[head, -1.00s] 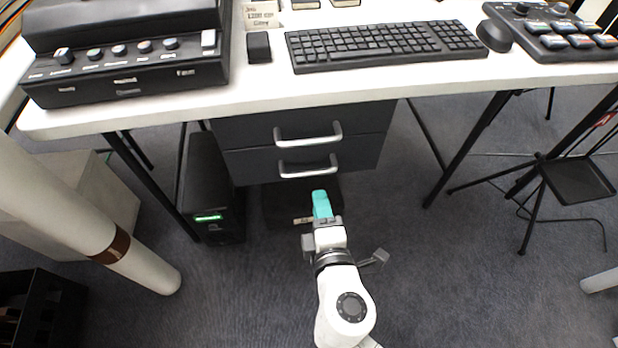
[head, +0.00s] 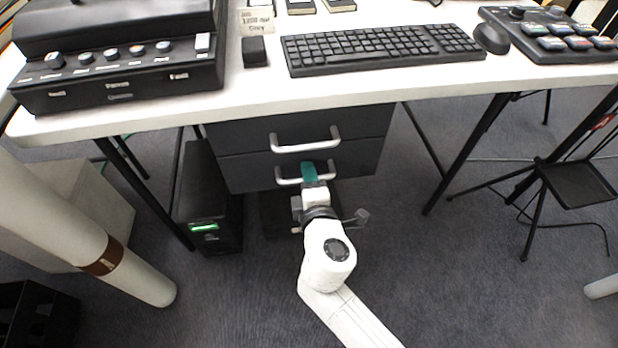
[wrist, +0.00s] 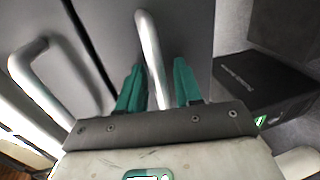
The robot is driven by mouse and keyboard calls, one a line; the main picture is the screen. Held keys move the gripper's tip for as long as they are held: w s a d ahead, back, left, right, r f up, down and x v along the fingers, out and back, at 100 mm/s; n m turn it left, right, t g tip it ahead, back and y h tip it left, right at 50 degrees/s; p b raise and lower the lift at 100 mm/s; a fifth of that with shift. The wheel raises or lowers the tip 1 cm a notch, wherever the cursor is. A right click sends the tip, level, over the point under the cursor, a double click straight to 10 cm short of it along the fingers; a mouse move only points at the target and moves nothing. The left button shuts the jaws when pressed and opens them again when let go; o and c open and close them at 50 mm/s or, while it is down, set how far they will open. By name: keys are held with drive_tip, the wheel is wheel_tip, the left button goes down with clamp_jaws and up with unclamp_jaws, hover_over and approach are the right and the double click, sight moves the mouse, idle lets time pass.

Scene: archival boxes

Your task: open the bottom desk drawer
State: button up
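The bottom drawer (head: 243,174) is a dark grey front below the top drawer (head: 240,133), under the white desk. It appears closed in the head view. Its silver bar handle (head: 286,181) is partly hidden by my gripper there. In the wrist view, the same handle (wrist: 147,38) runs down between the two teal fingers of my gripper (wrist: 160,85). The fingers stand apart, with a visible gap between the handle and the right finger. The top drawer's handle (wrist: 38,80) is to the left in the wrist view.
A black computer tower (head: 207,190) with a green light stands left of the drawers; it also shows in the wrist view (wrist: 270,90). Desk legs (head: 470,150) stand at both sides. The carpet right of the drawers (head: 405,235) is clear.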

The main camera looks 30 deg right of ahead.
clamp_jaws()
drive_tip(key=shift+s, duration=0.1)
idle(0.6)
